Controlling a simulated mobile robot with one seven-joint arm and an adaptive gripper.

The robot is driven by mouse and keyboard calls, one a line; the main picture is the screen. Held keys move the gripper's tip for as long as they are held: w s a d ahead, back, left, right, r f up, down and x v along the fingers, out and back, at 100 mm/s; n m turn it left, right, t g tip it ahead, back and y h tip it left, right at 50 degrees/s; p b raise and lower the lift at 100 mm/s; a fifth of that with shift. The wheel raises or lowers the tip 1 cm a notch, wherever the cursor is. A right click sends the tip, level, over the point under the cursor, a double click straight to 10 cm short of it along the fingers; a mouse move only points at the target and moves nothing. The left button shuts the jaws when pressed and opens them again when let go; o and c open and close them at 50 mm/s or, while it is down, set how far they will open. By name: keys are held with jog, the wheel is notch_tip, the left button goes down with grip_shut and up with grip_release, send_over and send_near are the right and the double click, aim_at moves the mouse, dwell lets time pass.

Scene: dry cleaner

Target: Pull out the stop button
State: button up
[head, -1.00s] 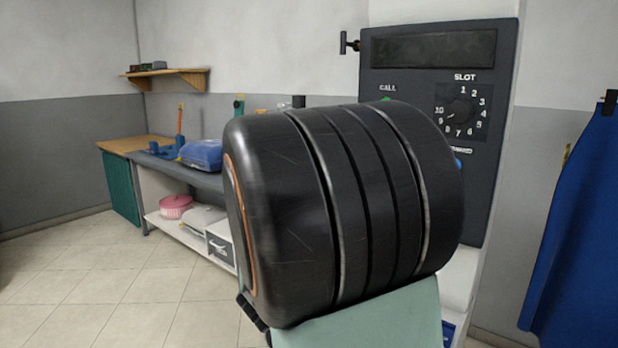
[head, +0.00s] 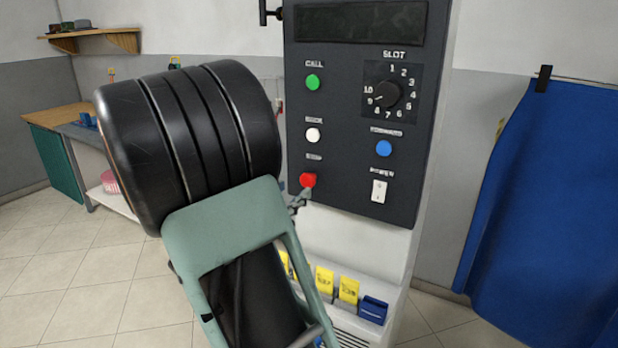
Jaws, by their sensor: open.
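The red stop button (head: 307,180) is at the lower left of the dark control panel (head: 345,190), under a small label too blurred to read. Of my gripper (head: 299,201), only a grey fingertip part shows, just below and left of the red button. It is open. The rest of it is hidden behind my arm. The fingertip overlaps the button's lower edge in the picture; I cannot tell whether they touch.
The panel also carries a green button (head: 313,82), a white button (head: 313,135), a blue button (head: 384,148), a slot dial (head: 387,94) and a white switch (head: 379,191). Yellow and blue tags (head: 348,290) stand below. A blue garment (head: 545,200) hangs at right.

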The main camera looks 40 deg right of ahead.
aim_at(306, 180)
jog(key=x, duration=0.8)
jog(key=shift+w+d, duration=0.15)
jog(key=shift+d, duration=0.05)
grip_shut()
